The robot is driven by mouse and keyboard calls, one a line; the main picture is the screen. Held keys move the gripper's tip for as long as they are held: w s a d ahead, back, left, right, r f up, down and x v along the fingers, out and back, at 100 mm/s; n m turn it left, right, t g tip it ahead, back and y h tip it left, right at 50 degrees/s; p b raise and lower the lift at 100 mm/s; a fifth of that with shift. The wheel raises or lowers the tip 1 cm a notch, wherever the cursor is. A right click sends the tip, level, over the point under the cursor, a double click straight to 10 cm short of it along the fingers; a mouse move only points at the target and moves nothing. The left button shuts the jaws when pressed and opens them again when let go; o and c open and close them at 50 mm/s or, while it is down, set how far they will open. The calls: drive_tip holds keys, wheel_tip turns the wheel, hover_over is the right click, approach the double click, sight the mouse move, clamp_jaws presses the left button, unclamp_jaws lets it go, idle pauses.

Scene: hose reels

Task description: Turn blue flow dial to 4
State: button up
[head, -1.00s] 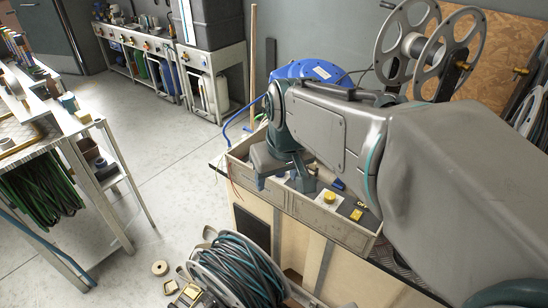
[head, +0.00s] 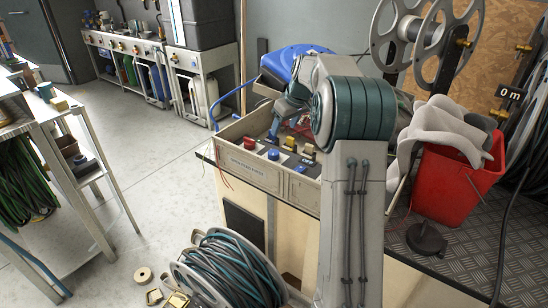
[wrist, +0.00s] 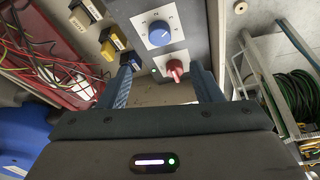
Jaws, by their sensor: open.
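The blue flow dial (wrist: 159,34) sits on a white scale plate on a grey panel in the wrist view, ahead of my fingertips. My gripper (wrist: 161,72) is open and empty, with the fingers apart on either side. In the head view the blue dial (head: 273,154) and red knob (head: 248,143) show on the bench box. My gripper (head: 277,125) is partly hidden there by my arm.
A red bucket (head: 455,170) with a grey cloth stands on the bench at right. A hose reel (head: 228,270) lies on the floor in front.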

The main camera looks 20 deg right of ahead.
sight(274, 152)
drive_tip(key=b+x, duration=0.1)
drive_tip(key=x, duration=1.2)
drive_tip(key=shift+w+a+f, duration=0.1)
drive_tip(key=shift+w+f, duration=0.15)
drive_tip(key=shift+f, duration=0.1)
drive_tip(key=c, duration=1)
